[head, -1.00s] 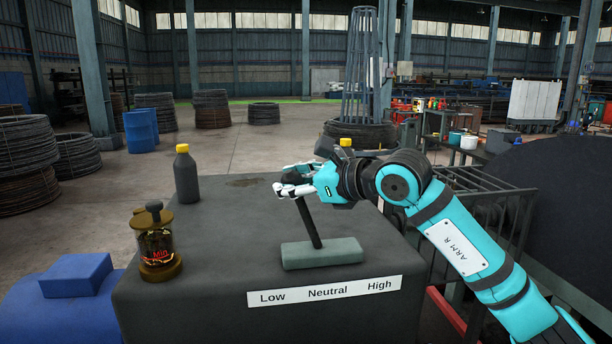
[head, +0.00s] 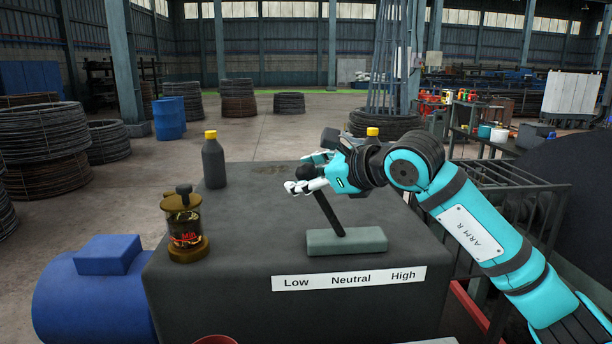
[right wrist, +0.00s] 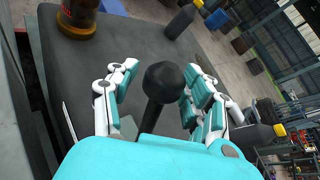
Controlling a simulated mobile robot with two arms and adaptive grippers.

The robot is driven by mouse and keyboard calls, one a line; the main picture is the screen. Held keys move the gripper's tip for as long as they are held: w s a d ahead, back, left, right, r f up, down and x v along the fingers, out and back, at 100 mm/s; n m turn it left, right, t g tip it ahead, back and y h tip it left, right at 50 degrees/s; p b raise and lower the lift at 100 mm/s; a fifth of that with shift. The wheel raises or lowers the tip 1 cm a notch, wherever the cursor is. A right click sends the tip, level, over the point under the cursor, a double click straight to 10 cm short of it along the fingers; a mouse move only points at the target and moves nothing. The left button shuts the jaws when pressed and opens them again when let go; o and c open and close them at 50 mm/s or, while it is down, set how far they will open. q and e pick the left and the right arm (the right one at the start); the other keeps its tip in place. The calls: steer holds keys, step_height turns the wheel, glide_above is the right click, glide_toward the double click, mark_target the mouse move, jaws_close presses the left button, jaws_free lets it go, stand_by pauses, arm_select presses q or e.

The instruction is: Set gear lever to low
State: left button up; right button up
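The gear lever (head: 329,214) is a dark rod rising from a grey-green base (head: 347,241) and leaning left, toward the Low side of the label plate (head: 349,278), which reads Low, Neutral, High. Its round black knob (right wrist: 165,82) shows clearly in the right wrist view. My right gripper (head: 309,172) is around the knob, with white-tipped fingers on either side of it. In the right wrist view the fingers are spread; a gap shows on the knob's left, and the right fingers are close to it. Whether they touch is unclear. My left gripper is out of view.
On the dark cabinet top (head: 250,225) stand a brass-and-glass oiler (head: 184,228) marked Min and a grey bottle (head: 213,162) with a yellow cap. A second yellow cap (head: 372,132) shows behind my right arm. A blue motor (head: 92,297) is at left.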

steer(key=shift+o, duration=0.5)
steer(key=v, duration=1.2)
